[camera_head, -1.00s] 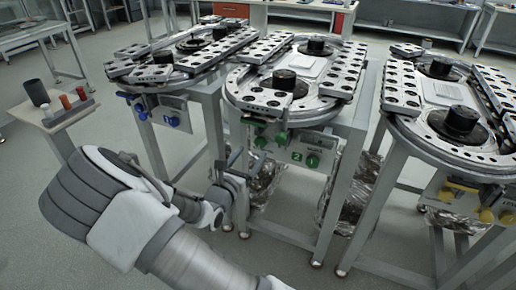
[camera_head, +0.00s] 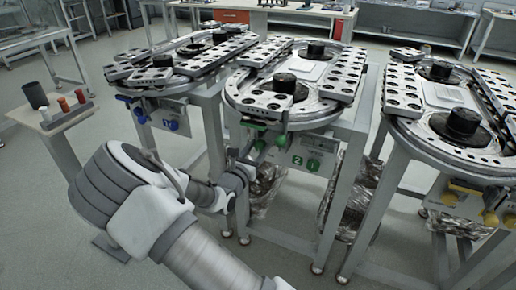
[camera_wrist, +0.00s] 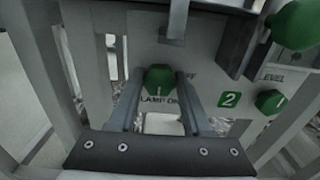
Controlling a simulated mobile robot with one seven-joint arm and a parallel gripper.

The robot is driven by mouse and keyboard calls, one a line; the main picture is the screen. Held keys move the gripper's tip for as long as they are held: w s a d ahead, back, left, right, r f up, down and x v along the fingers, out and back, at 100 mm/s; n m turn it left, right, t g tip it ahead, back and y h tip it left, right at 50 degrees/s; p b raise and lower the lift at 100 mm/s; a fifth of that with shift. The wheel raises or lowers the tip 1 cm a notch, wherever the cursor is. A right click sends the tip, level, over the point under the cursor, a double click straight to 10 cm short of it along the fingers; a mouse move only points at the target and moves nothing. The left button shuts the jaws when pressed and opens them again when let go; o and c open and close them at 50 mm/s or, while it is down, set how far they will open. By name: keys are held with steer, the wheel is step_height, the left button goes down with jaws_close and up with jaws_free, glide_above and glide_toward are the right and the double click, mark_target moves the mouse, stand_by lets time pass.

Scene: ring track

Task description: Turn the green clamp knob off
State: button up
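The green clamp knob (camera_wrist: 158,80) is on a light panel in the wrist view, just above a label reading "CLAMP ON", partly cut off by a finger. My gripper (camera_wrist: 159,76) has one finger on each side of this knob, with a narrow gap showing. Contact cannot be made out. In the head view my gripper (camera_head: 256,150) is low at the front of the middle ring track (camera_head: 237,88), and I cannot clearly pick out the clamp knob there.
Another green knob (camera_wrist: 270,102) marked "LEVEL" sits right of the green "2" label (camera_wrist: 229,99). A larger green knob (camera_wrist: 295,25) on a dark bracket is close at upper right. Table legs flank the panel. Similar tracks with blue knobs (camera_head: 172,125) and yellow knobs (camera_head: 490,218) stand either side.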

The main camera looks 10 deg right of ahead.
jaws_close()
steer(key=shift+r+p, duration=0.15)
steer(key=shift+p, duration=0.35)
steer(key=n+p, duration=0.2)
steer(key=p, duration=0.2)
steer(key=shift+r+n, duration=0.2)
steer(key=shift+n, duration=0.2)
steer(key=n+p, duration=0.3)
steer(key=p, duration=0.1)
steer(key=shift+f+n+p, duration=0.1)
steer(key=shift+n+p, duration=0.2)
steer(key=shift+p, duration=0.1)
steer(key=n+p, duration=0.4)
steer(key=n, duration=0.1)
steer(key=shift+a+f, duration=0.15)
steer(key=shift+f, duration=0.05)
steer(key=n, duration=0.2)
steer(key=n+p, duration=0.1)
steer(key=n, duration=0.1)
steer(key=n+p, duration=0.1)
steer(key=n, duration=0.1)
steer(key=shift+w+f, duration=0.1)
steer(key=shift+f, duration=0.15)
steer(key=shift+n+p, duration=0.3)
